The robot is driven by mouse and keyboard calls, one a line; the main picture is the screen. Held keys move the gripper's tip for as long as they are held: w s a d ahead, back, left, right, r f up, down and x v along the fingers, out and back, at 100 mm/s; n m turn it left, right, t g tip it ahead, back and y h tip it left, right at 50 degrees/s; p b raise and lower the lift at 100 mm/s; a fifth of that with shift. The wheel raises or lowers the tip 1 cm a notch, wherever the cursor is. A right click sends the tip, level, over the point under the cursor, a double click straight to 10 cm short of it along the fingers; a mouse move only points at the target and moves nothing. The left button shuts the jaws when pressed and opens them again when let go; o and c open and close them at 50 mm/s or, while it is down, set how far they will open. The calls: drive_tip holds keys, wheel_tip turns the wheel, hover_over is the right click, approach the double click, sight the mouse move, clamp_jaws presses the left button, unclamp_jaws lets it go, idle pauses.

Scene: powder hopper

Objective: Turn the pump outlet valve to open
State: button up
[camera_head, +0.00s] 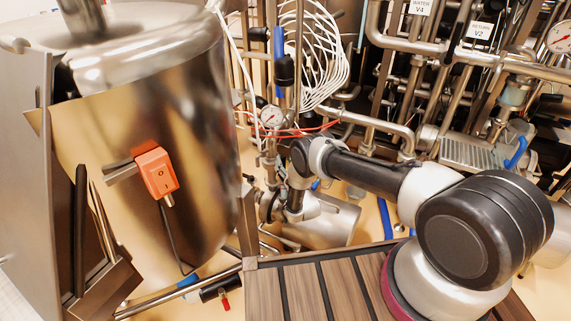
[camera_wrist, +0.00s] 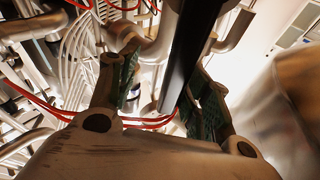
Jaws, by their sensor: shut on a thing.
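In the wrist view, my gripper (camera_wrist: 163,85) has its two green-padded fingers on either side of a long black bar (camera_wrist: 192,45), which looks like a valve handle. The jaws are shut on this bar. The bar runs from the top of the picture down between the fingers, and its lower end is near a metal pipe. In the head view, my arm reaches left to the pipework beside the steel pump (camera_head: 328,222). My fingers and the held handle cannot be made out clearly there, so the valve's angle cannot be told.
A large steel hopper (camera_head: 150,110) with an orange switch box (camera_head: 157,173) stands left. A pressure gauge (camera_head: 271,117), red tubes and coiled white hoses (camera_head: 322,55) crowd the wrist. Dense pipework fills the back right. A small red-handled valve (camera_head: 225,300) sits low at the front.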

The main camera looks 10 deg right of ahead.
drive_tip(key=shift+s+d, duration=0.1)
drive_tip(key=v, duration=1.1)
drive_tip(key=shift+s+f, duration=0.15)
drive_tip(key=shift+s, duration=0.25)
